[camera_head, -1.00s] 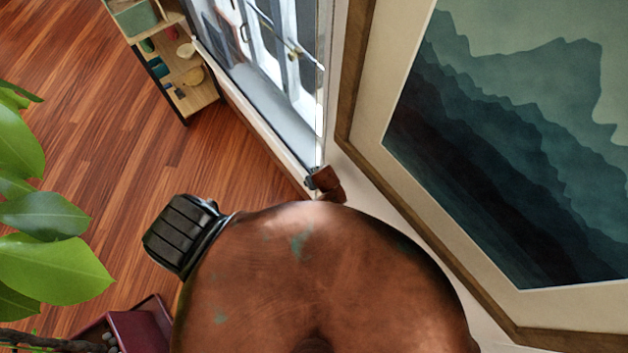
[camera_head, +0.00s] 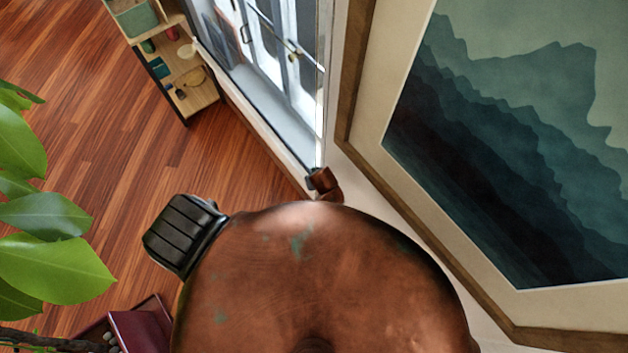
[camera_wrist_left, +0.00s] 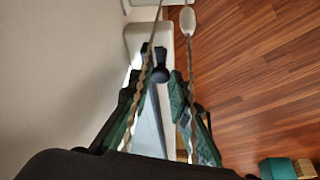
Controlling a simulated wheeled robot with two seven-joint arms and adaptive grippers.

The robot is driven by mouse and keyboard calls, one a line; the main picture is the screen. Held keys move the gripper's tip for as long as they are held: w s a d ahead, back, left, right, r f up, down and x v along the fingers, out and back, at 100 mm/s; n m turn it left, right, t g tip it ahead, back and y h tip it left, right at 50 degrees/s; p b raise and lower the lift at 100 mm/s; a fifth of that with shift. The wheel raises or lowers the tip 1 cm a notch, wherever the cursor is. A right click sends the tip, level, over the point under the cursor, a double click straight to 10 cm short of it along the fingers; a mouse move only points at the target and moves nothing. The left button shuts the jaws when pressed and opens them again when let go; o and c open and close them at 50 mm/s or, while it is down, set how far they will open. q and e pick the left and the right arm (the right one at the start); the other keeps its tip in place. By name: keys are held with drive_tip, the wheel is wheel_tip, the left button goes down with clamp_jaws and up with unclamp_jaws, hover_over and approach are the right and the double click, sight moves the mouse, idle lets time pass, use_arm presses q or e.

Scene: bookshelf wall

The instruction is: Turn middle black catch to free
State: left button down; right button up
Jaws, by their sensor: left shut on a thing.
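A black rounded knob-like piece, seemingly the catch (camera_wrist_left: 161,75), shows in the left wrist view in front of a pale frame. My left gripper (camera_wrist_left: 162,90) has its dark green and black fingers on both sides of it, shut on it. The contact itself is partly hidden by the fingers. Whether this is the middle catch, and how far it is turned, I cannot tell. In the head view my large copper-coloured arm covers the lower middle and hides the gripper. My right gripper is not in view.
A glazed window (camera_head: 268,70) stands along the wall, with a large framed picture (camera_head: 520,150) to its right. A small shelf (camera_head: 190,95) stands at the upper left. Plant leaves (camera_head: 50,260) fill the left edge. Wooden floor (camera_head: 80,100) is open between them.

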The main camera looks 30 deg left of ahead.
use_arm(q)
drive_tip(key=shift+m, duration=0.4)
drive_tip(key=c, duration=1.8)
unclamp_jaws()
drive_tip(key=v, duration=1.2)
drive_tip(key=shift+s, duration=0.15)
drive_tip(key=shift+a+f, duration=0.1)
